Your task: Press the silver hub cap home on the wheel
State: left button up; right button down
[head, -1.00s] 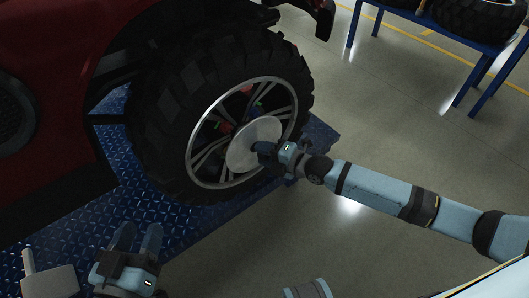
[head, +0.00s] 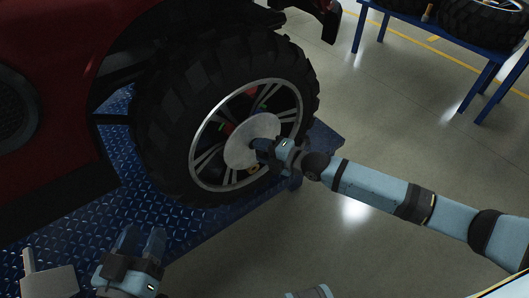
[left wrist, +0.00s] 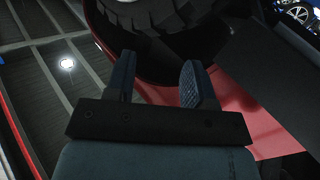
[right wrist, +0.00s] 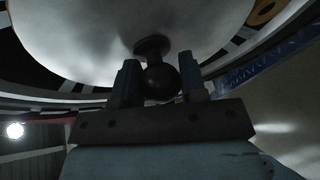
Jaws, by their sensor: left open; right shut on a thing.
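The wheel (head: 180,105) is a knobby black tyre with a silver spoked rim, upright on the red vehicle. The silver hub cap (head: 243,143), a plain round disc, is in front of the rim's middle and covers the hub. In the right wrist view the cap (right wrist: 95,40) fills the top, with a dark ball-ended knob (right wrist: 160,80) on its face. My right gripper (head: 264,146) is shut on this knob. Whether the cap touches the wheel cannot be told. My left gripper (head: 143,240) is open and empty, low at left; its spread fingers show in the left wrist view (left wrist: 157,85).
The wheel stands by a blue diamond-plate platform (head: 100,220). The red vehicle body (head: 50,140) is at left. A blue table (head: 450,40) with spare tyres (head: 480,18) is at the back right. Grey floor (head: 400,130) is clear to the right.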

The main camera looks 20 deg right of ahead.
pick_arm(q)
jog(key=shift+f, duration=0.2)
pick_arm(e)
jog(key=shift+w+a, duration=0.1)
jog(key=shift+w, duration=0.25)
jog(key=shift+w, duration=0.15)
jog(key=c, duration=0.6)
grip_release()
jog(key=shift+a, duration=0.1)
jog(key=shift+s+d+r, duration=0.2)
jog(key=shift+s+d, duration=0.25)
jog(key=shift+d, duration=0.05)
pick_arm(q)
jog(key=f+p, duration=0.1)
jog(key=a+g+y+p, duration=0.1)
jog(key=f+g+p, duration=0.1)
jog(key=shift+s+a+f+y, duration=0.3)
pick_arm(e)
jog(key=v, duration=1.2)
jog(key=shift+s+d, duration=0.1)
jog(key=shift+s, duration=0.1)
